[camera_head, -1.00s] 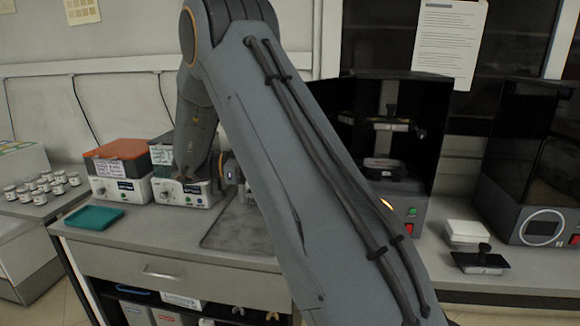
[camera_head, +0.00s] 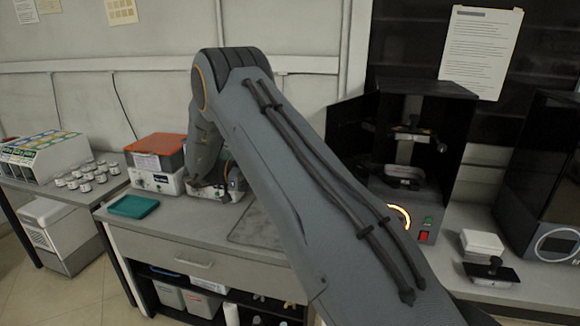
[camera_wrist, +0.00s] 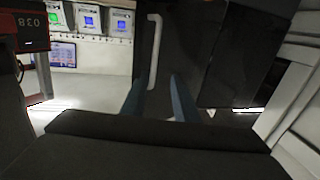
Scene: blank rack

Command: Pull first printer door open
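In the wrist view, a dark door panel (camera_wrist: 185,35) carries a long pale bar handle (camera_wrist: 154,50). My gripper (camera_wrist: 156,80) is open, with its two blue-grey fingers apart. The handle's lower end shows between the fingers, closer to the left one; I cannot tell whether they touch. In the head view, a black printer (camera_head: 448,125) stands with its inside showing, behind my arm. A second dark printer (camera_head: 545,170) is at the right edge. I cannot tell which printer the wrist view faces.
In the head view, a teal tray (camera_head: 133,206) and an orange-lidded box (camera_head: 160,143) are on the left bench. Several small jars (camera_head: 87,178) stand farther left. A white block (camera_head: 482,242) and a black plate (camera_head: 491,274) lie before the printers. The wrist view shows another dark cabinet (camera_wrist: 245,55).

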